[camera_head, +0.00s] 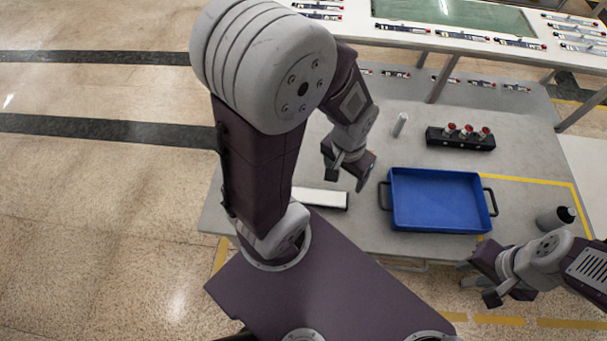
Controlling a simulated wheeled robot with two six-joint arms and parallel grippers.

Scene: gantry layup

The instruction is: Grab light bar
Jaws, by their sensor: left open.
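The light bar (322,198), a white bar with a dark edge and end, lies on the grey table just left of the blue tray. Its left part is hidden behind my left arm. My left gripper (348,181) hangs just above and beyond the bar's right end, fingers apart and pointing down, with nothing between them. It looks apart from the bar. My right gripper (477,284) is at the lower right, off the table's front edge, with its fingers apart and empty.
A blue tray (438,228) with dark handles stands right of the bar and looks empty. A black block with red-and-white pieces (460,138), a small clear bottle (400,124) and a dark-topped cylinder (556,218) stand around it. A white workbench (400,38) lies behind.

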